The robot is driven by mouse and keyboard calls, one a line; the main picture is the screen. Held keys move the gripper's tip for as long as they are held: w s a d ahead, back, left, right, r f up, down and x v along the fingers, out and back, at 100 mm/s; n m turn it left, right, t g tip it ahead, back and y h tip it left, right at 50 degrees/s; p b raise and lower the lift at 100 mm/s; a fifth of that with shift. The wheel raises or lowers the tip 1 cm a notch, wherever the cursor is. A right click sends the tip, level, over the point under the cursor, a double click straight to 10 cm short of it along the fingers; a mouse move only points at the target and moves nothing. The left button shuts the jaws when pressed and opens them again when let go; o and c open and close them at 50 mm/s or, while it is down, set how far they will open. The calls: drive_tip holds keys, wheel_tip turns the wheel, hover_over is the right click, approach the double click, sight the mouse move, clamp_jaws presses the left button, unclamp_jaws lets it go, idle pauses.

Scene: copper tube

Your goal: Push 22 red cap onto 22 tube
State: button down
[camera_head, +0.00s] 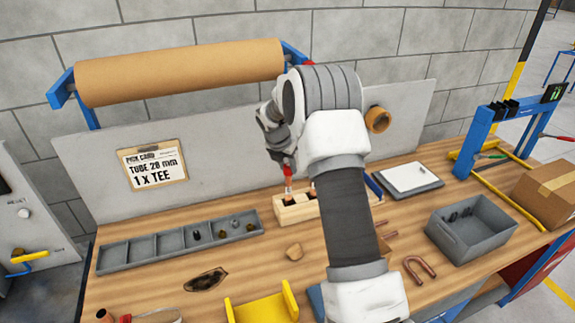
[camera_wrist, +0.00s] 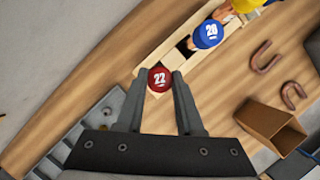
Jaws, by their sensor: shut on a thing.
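My gripper (camera_head: 287,168) is above the left end of a pale wooden block (camera_head: 292,214) in the head view. In the wrist view, my gripper (camera_wrist: 159,84) is shut on a round red cap (camera_wrist: 160,79) marked 22, held between the fingertips. A bit of red also shows at the fingertips in the head view. The wooden block (camera_wrist: 150,70) runs up and right from the cap in the wrist view. A blue cap (camera_wrist: 207,34) marked 28 sits on it farther along.
A grey compartment tray (camera_head: 150,250) with small dark fittings lies left of the block. Copper bends (camera_head: 420,270) lie in front. A grey back panel (camera_head: 225,150) rises behind.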

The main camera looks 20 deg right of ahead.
sight(286, 169)
drive_tip(key=shift+f+b, duration=0.7)
drive_tip(key=shift+f, duration=0.85)
drive_tip(key=shift+c, duration=2.3)
unclamp_jaws()
drive_tip(key=shift+r, duration=0.1)
drive_tip(key=b+v, duration=0.1)
drive_tip(key=v, duration=1.6)
drive_tip(key=shift+r+b, duration=0.25)
drive_tip(key=shift+b, duration=0.15)
